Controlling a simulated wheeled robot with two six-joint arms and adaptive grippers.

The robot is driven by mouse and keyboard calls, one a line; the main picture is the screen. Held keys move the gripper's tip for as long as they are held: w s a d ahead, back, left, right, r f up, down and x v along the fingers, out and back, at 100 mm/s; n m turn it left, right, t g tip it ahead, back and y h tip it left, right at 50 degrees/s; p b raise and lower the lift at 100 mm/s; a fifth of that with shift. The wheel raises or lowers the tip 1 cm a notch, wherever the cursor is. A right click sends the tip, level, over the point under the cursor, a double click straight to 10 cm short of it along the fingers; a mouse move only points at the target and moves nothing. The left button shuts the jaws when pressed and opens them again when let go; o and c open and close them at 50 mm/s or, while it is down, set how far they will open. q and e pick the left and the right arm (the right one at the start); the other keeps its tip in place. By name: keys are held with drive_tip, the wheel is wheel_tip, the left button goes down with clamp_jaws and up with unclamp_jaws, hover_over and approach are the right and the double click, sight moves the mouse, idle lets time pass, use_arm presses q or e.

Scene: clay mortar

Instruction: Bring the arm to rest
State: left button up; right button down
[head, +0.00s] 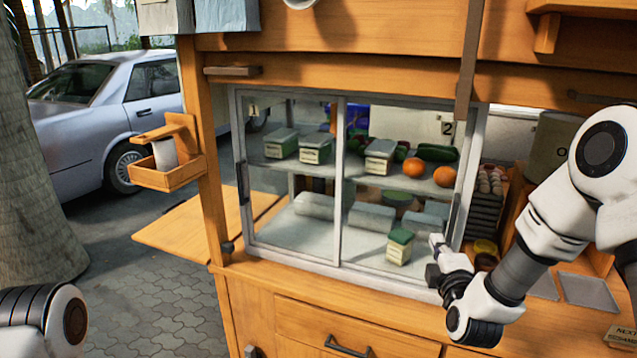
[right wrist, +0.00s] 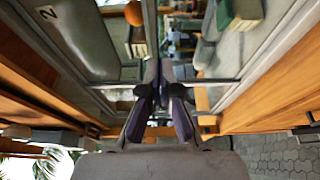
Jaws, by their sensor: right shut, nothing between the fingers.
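My right arm (head: 540,230) comes in from the right and reaches down to the front of the glass display case (head: 340,190). Its gripper (head: 437,242) is at the lower right of the case, beside the right door's frame. In the right wrist view the gripper's fingers (right wrist: 163,88) are together with nothing between them. Whether they touch the door frame I cannot tell. My left arm shows only as a link (head: 45,318) at the lower left; its gripper is out of view.
The case holds green-lidded boxes (head: 316,150), oranges (head: 413,167) and wrapped blocks (head: 371,217). A small green-lidded box (head: 399,247) stands near my right gripper. Egg trays (head: 487,205) stand right of the case. Paving left of the cart is open.

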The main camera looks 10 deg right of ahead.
drive_tip(key=s+a+f+g+y, duration=0.15)
drive_tip(key=s+f, duration=0.25)
drive_tip(key=f, duration=0.5)
drive_tip(key=s+a+f+n+g+y, duration=0.1)
drive_tip(key=s+a+f+g, duration=0.2)
drive_tip(key=f, duration=0.5)
drive_tip(key=s+a+f+g+y, duration=0.15)
drive_tip(key=s+f, duration=0.25)
drive_tip(key=f, duration=0.5)
drive_tip(key=s+a+f+m+g, duration=0.1)
drive_tip(key=s+f+m+g, duration=0.2)
drive_tip(key=s, duration=0.5)
drive_tip(key=s+a+f+m+g, duration=0.2)
drive_tip(key=s+f+m+g, duration=0.2)
drive_tip(key=s+m, duration=0.4)
drive_tip(key=s+a+f+m+g, duration=0.2)
drive_tip(key=s+f+m+g, duration=0.2)
drive_tip(key=s, duration=0.5)
drive_tip(key=shift+f+m+g+y, duration=0.15)
drive_tip(key=shift+m+g+y, duration=0.15)
drive_tip(key=shift+m, duration=0.5)
drive_tip(key=shift+s+a, duration=0.1)
